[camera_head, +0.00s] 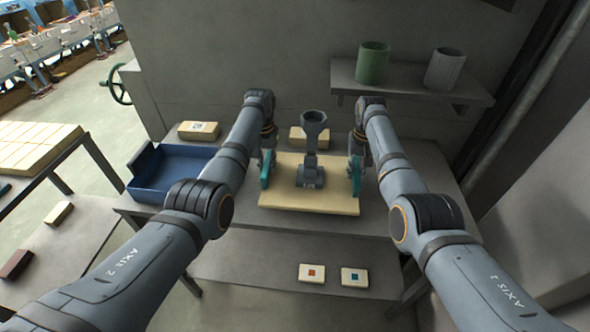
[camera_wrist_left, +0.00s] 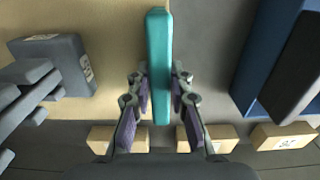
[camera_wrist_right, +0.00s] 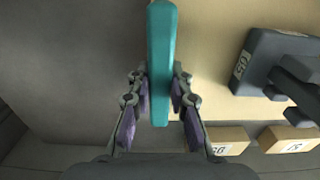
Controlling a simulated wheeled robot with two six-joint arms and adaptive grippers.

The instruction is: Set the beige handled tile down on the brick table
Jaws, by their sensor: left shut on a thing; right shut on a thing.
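The beige handled tile (camera_head: 275,196) is a wide flat slab with a teal bar handle at each side. It lies level at or just over the grey table (camera_head: 240,215); I cannot tell whether it touches. My left gripper (camera_head: 267,160) is shut on the left teal handle, which also shows in the left wrist view (camera_wrist_left: 160,40). My right gripper (camera_head: 357,152) is shut on the right handle, seen in the right wrist view (camera_wrist_right: 162,40). A dark grey piece (camera_head: 310,175) with a cup-like top stands upright on the tile, its labelled base between the grippers.
A blue tray (camera_head: 150,193) stands left of the tile. Beige bricks (camera_head: 199,130) sit behind it. Two marked bricks (camera_head: 312,273) lie on the lower shelf. A wall shelf (camera_head: 400,88) holds a green cup (camera_head: 372,62) and a grey one (camera_head: 445,68). A tile-covered table (camera_head: 35,148) is far left.

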